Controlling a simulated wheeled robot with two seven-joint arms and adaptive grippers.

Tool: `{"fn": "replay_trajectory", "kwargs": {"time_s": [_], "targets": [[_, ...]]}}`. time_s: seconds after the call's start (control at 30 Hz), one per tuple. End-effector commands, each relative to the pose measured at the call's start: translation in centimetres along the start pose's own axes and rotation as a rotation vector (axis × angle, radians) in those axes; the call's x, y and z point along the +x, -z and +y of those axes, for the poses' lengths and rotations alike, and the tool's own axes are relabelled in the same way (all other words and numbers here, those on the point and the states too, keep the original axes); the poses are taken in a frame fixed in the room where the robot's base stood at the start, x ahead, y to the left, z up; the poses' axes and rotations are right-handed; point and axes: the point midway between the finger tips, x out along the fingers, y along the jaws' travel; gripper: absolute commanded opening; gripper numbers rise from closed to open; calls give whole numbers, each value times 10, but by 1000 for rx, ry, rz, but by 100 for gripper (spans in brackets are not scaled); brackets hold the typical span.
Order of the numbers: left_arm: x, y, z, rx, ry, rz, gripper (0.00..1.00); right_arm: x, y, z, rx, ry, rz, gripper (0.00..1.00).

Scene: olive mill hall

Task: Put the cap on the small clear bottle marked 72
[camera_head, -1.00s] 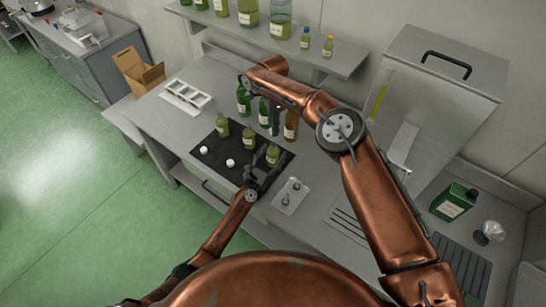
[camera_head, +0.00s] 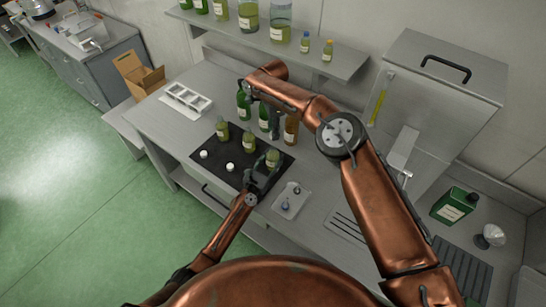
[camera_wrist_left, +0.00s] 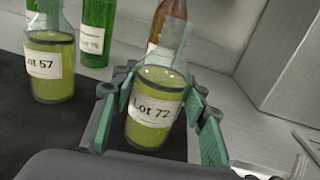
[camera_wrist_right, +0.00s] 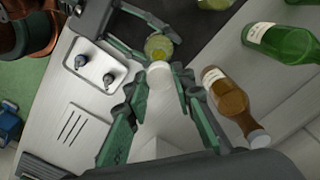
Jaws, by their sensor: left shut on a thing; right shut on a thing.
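The small clear bottle marked 72 (camera_wrist_left: 152,112) stands upright at the right part of the black mat and holds yellow-green oil. My left gripper (camera_head: 263,166) is shut around its body, with fingers on both sides of the label in the left wrist view (camera_wrist_left: 150,100). My right gripper (camera_wrist_right: 158,80) is shut on a white cap (camera_wrist_right: 158,67), which appears over the bottle's top (camera_wrist_right: 160,46) in the right wrist view. I cannot tell whether cap and bottle touch. In the head view the right gripper (camera_head: 275,125) is small and partly hidden.
Green bottles (camera_head: 243,105) and a brown bottle (camera_wrist_right: 228,98) stand behind. A small tray (camera_head: 291,203) lies to the right.

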Motion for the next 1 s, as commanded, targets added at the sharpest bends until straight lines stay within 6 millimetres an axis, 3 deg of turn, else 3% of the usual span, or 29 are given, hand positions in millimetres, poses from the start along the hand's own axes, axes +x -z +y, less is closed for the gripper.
{"fn": "replay_trajectory", "kwargs": {"time_s": [0.33,1.0], "targets": [[0,-1,0,1,-1,-2,0,45,-3,2,1,0,1,14],[0,-1,1,1,-1,-2,0,51,-3,1,-1,1,2,14]]}}
